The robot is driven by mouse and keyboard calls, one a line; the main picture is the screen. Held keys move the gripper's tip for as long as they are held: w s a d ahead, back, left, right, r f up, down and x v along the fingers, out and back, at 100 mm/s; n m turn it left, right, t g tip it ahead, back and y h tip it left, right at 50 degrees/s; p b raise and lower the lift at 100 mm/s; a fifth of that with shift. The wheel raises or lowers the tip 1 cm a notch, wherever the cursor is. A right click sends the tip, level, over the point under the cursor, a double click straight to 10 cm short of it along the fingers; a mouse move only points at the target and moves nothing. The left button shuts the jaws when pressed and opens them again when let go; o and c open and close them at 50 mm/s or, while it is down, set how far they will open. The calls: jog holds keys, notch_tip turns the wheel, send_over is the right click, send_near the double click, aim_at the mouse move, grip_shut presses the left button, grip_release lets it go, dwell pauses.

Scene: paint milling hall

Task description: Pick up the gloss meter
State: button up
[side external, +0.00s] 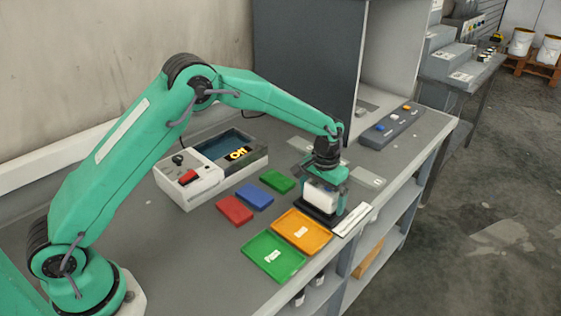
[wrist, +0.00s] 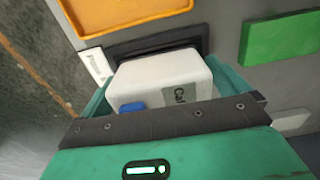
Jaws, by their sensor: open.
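A white box-shaped device with a blue button and a label starting "Cal", which I take to be the gloss meter (side external: 320,194), sits upright on a dark base (side external: 316,216) near the bench's front edge. It also fills the middle of the wrist view (wrist: 160,78). My gripper (side external: 327,185) is over it, pointing down. In the wrist view, one green finger shows on each side of the white device, and the jaws are open. Whether the fingers touch its sides cannot be told. Its lower part is hidden.
Orange (side external: 301,231) and green (side external: 273,256) trays lie close in front of the dark base. Red (side external: 235,210), blue (side external: 255,197) and green (side external: 278,181) panels lie left. A white-grey case (side external: 188,186) stands further left. A grey button strip (side external: 391,127) lies behind right.

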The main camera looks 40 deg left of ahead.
jog(key=c, duration=1.1)
jog(key=shift+c, duration=0.2)
jog(key=shift+r, duration=0.15)
jog(key=shift+r, duration=0.55)
notch_tip(320, 180, up, 3)
jog(key=shift+d+r, duration=0.1)
jog(key=shift+d, duration=0.05)
jog(key=s+d+r, duration=0.6)
jog(key=s+d, duration=0.2)
jog(key=shift+d+r, duration=0.15)
jog(key=shift+r, duration=0.1)
